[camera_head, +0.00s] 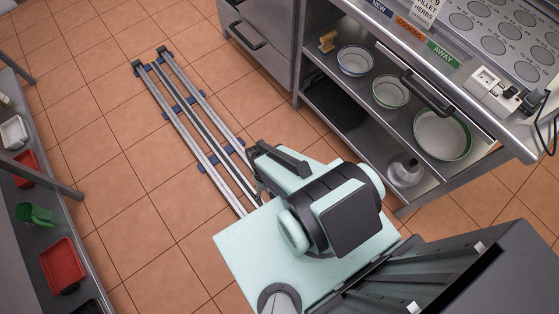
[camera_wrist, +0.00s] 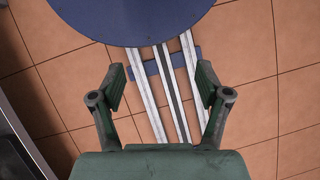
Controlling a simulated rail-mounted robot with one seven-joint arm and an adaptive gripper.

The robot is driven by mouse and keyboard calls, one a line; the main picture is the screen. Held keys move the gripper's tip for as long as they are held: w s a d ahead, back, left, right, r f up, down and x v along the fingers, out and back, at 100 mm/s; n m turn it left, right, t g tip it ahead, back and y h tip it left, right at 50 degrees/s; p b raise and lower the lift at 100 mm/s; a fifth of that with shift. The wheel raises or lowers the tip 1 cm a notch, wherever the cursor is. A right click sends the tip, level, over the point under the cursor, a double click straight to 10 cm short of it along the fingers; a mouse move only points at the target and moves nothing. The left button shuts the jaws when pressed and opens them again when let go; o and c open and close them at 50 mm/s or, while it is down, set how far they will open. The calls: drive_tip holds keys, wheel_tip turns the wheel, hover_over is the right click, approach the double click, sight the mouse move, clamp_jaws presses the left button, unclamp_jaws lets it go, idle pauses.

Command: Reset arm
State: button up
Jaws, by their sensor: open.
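My gripper (camera_wrist: 161,86) shows in the wrist view with its two green fingers spread wide apart. Nothing is between the fingertips, and the tiled floor and pale rails show past them. In the head view my arm (camera_head: 335,205) is folded compactly above a pale green plate, low in the middle of the picture. The fingers cannot be made out clearly in the head view.
Floor rails (camera_head: 195,125) run up and left over open tiles. A steel counter (camera_head: 470,110) with bowls on its lower shelf stands at right. A dark slatted metal unit (camera_head: 430,275) is at lower right. A shelf with red trays (camera_head: 62,266) is at left.

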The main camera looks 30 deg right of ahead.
drive_tip(key=shift+n+g+h, duration=0.5)
drive_tip(key=shift+n+g, duration=0.2)
drive_tip(key=shift+n, duration=0.2)
drive_tip(key=s, duration=0.2)
drive_tip(key=s+d, duration=0.1)
drive_tip(key=s, duration=0.1)
drive_tip(key=shift+s+d+r, duration=0.1)
drive_tip(key=shift+s+r, duration=0.05)
drive_tip(key=shift+s, duration=0.1)
drive_tip(key=shift+r, duration=0.15)
